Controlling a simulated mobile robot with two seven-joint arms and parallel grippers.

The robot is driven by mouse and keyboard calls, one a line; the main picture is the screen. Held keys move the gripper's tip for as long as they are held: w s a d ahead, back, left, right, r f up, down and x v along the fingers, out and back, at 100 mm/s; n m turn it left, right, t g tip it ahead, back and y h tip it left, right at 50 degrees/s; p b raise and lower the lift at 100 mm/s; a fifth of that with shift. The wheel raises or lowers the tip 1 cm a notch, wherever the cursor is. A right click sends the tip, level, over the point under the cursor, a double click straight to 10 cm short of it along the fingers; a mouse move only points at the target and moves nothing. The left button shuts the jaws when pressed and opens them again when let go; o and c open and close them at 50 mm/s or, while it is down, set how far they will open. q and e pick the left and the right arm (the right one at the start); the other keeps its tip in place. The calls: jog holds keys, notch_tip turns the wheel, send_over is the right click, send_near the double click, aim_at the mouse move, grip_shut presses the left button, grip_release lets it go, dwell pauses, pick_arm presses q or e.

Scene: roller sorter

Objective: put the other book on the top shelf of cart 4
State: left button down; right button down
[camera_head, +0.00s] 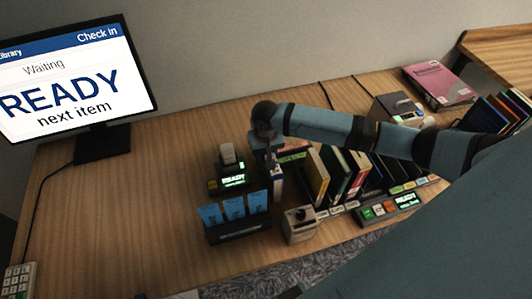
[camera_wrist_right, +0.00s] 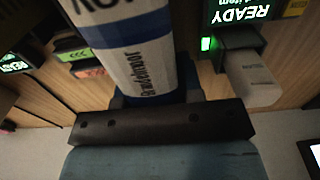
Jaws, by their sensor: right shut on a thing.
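From these views I cannot tell whether the book touches the desk. I see no cart marked 4 and no top shelf. My left gripper is not in view.
A row of upright books (camera_head: 318,177) stands right of the held book. Left of it are a small device with a green READY display (camera_head: 234,181) and a holder with blue cards (camera_head: 238,234). A pink book (camera_head: 439,82) lies at the back right.

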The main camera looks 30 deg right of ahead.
jog(key=shift+f, duration=0.35)
jog(key=shift+f, duration=0.1)
jog(key=c, duration=0.8)
grip_release()
